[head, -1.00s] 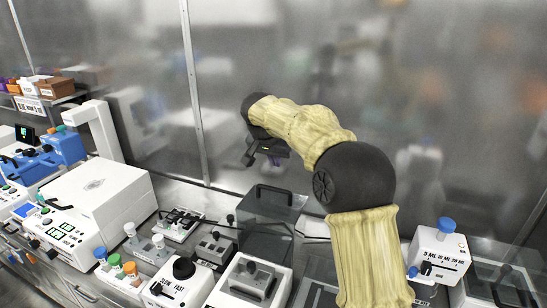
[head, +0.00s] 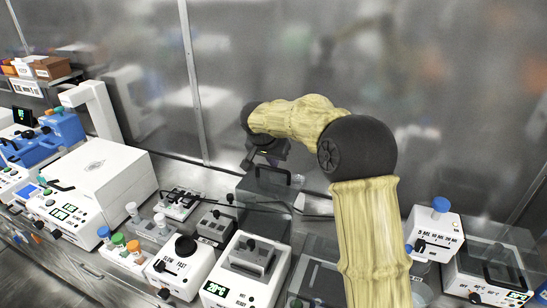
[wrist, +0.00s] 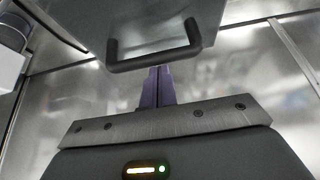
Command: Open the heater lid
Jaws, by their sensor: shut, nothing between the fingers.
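A see-through grey lid (head: 265,192) with a dark bar handle (head: 275,171) stands behind the white heater units in the head view. Which unit it belongs to is not clear. My gripper (head: 270,160) is close to this handle, partly hidden by my own wrist. In the wrist view, the lid panel (wrist: 160,25) fills the top and its handle (wrist: 155,63) crosses just in front of the fingertips. My gripper's purple fingers (wrist: 157,74) are shut together with nothing between them. Whether they touch the handle cannot be told.
A white unit with a 28°C display (head: 228,291) stands in front. A white-lidded machine (head: 97,178) is at left. A dial unit with a blue knob (head: 435,235) and a clear-covered unit (head: 490,262) with a dark handle are at right. A metal wall is close behind.

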